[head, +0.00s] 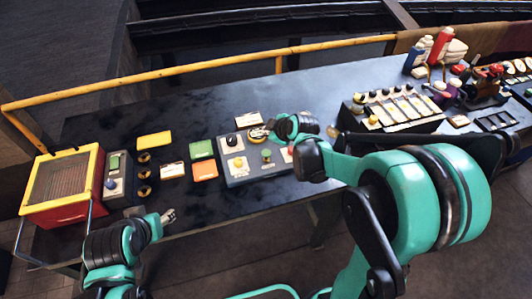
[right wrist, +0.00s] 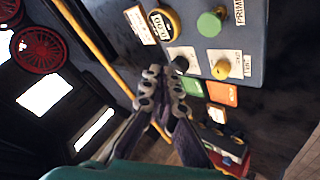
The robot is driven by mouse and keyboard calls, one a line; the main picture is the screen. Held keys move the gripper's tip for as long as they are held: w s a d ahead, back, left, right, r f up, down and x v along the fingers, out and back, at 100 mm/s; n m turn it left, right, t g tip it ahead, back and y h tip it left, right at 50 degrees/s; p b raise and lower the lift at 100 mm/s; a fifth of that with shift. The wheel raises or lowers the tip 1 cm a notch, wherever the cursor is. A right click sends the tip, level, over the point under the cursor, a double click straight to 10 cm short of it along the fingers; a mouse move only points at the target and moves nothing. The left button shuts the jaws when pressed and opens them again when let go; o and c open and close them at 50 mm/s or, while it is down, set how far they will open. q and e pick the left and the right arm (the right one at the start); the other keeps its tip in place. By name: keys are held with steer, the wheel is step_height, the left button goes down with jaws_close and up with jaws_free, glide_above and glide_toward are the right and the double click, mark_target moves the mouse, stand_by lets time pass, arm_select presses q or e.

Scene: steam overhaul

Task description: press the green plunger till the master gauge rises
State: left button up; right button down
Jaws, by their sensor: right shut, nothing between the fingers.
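The green plunger (head: 267,153) stands upright on a grey panel box (head: 236,180) in the middle of the bench. In the right wrist view the green plunger (right wrist: 210,22) sits beside the "PRIME" label, apart from the fingers. A brass-rimmed gauge (right wrist: 163,22) is on the same panel; its reading is too small to trust. My right gripper (right wrist: 163,82) is shut and empty, near the black knob (right wrist: 181,64). In the head view my right gripper (head: 270,130) is over the panel's back edge, by the gauge.
A yellow knob (right wrist: 228,66) stands close to the plunger. Green (head: 202,149) and orange (head: 204,170) cards lie left of the panel. A red-and-yellow box (head: 62,183) stands at far left. A yellow rail (head: 200,66) runs along the bench's back.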

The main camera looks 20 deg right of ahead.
mark_target(267, 153)
steer(key=shift+f+b, duration=3.5)
steer(key=shift+f, duration=0.85)
steer(key=shift+f+b, duration=0.4)
steer(key=shift+f, duration=0.05)
steer(key=shift+f+b, duration=1.25)
steer(key=shift+f, duration=0.05)
steer(key=shift+r, duration=0.1)
steer(key=shift+r+p, duration=1.4)
steer(key=shift+r, duration=0.25)
step_height(267, 153, up, 5)
steer(key=p, duration=0.4)
